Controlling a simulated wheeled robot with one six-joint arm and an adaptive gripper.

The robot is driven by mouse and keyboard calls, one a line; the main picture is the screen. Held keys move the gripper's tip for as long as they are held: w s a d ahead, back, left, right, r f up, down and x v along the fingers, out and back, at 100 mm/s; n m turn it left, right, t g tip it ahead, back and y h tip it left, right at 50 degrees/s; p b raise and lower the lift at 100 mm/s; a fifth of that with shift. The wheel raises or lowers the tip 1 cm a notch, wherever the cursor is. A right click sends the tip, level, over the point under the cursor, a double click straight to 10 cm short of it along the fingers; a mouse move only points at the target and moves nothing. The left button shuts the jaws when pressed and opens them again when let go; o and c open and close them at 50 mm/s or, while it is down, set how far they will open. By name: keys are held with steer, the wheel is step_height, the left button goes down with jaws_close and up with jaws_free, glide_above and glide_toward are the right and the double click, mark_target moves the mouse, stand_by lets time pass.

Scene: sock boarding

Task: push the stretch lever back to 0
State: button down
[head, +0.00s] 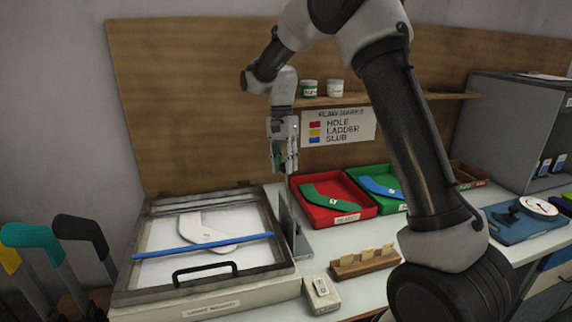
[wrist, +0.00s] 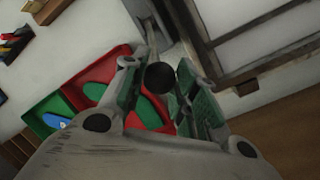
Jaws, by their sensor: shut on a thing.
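The stretch lever's black ball knob (wrist: 159,77) sits between my two finger pads in the wrist view, with its thin pale rod running up beyond it. My gripper (wrist: 164,92) is shut on the lever at the knob. In the head view my gripper (head: 284,170) points down above the upright grey metal piece (head: 291,220) at the right side of the light box. The fingers hide the knob there. I cannot read any scale or the lever's setting.
The light box (head: 205,307) holds a white sock shape (head: 197,231) under a blue bar (head: 204,246). A red tray (head: 336,220) and a green tray stand to its right. A wooden card holder (head: 365,262) is in front. A shelf (head: 400,98) with jars is behind.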

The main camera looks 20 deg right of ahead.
steer(key=shift+w, duration=0.15)
steer(key=c, duration=1.1)
jaws_free()
steer(key=v, duration=1.2)
